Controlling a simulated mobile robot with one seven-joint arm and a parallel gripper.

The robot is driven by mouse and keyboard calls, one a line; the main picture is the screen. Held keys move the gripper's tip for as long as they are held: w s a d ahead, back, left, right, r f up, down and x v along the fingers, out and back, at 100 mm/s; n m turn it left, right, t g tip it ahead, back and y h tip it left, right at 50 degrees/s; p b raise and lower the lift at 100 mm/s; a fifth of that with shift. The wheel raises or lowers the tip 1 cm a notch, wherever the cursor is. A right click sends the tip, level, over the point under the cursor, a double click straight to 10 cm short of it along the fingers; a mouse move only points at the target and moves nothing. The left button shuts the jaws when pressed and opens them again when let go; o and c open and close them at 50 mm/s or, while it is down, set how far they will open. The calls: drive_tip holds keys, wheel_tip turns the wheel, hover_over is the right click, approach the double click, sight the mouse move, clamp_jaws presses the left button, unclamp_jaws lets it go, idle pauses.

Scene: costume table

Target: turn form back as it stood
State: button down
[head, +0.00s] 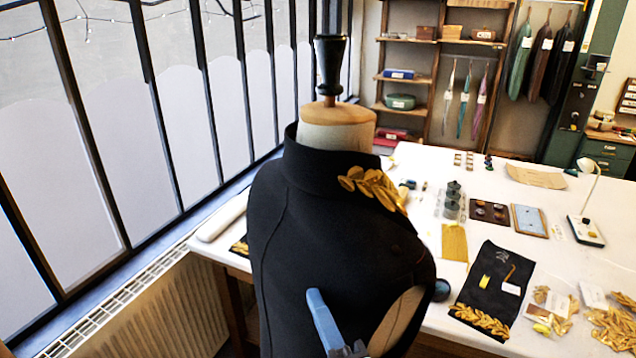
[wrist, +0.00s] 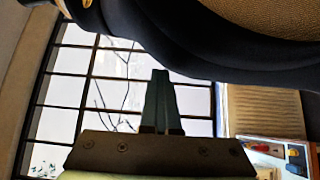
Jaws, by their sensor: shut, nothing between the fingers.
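The form (head: 335,240) stands upright in front of the table, dressed in a black high-collared garment. Gold leaf trim (head: 374,187) runs from its collar over the shoulder at the right. A wooden neck cap with a black turned finial (head: 329,65) tops it. My gripper (head: 316,296) is shut and empty, its blue fingers in front of the lower garment. In the wrist view the shut fingers (wrist: 160,78) point up at the edge of the dark cloth (wrist: 205,60). I cannot tell whether they touch it. The form's base is hidden.
The white-topped table (head: 420,165) behind holds a black embroidered panel (head: 490,290), gold leaf pieces (head: 610,328), a small lamp (head: 588,215) and trays. A radiator (head: 165,305) and tall windows (head: 180,110) line the left. Shelves (head: 405,75) stand at the back.

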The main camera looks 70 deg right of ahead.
sight(360, 312)
drive_tip(key=shift+s+d+n+t+p, duration=0.15)
drive_tip(key=shift+s+p, duration=0.1)
drive_tip(key=shift+s, duration=0.15)
drive_tip(key=shift+s+d+n+t+p, duration=0.1)
drive_tip(key=shift+s+n+t+p, duration=0.1)
drive_tip(key=shift+s, duration=0.2)
drive_tip(key=shift+f, duration=0.15)
drive_tip(key=shift+y, duration=0.3)
drive_tip(key=shift+s+d+f, duration=0.1)
drive_tip(key=shift+s+f, duration=0.1)
drive_tip(key=shift+s, duration=0.05)
drive_tip(key=shift+s+d+f+n+t+y, duration=0.1)
drive_tip(key=shift+s+d+n+t+y, duration=0.1)
drive_tip(key=shift+s+n+t+y, duration=0.25)
drive_tip(key=shift+s+d+n+t+y, duration=0.1)
drive_tip(key=shift+s+d+t+y, duration=0.15)
drive_tip(key=shift+s, duration=0.4)
drive_tip(key=shift+s+d, duration=0.25)
drive_tip(key=shift+s, duration=0.3)
drive_tip(key=shift+w+a, duration=0.1)
drive_tip(key=shift+w, duration=0.05)
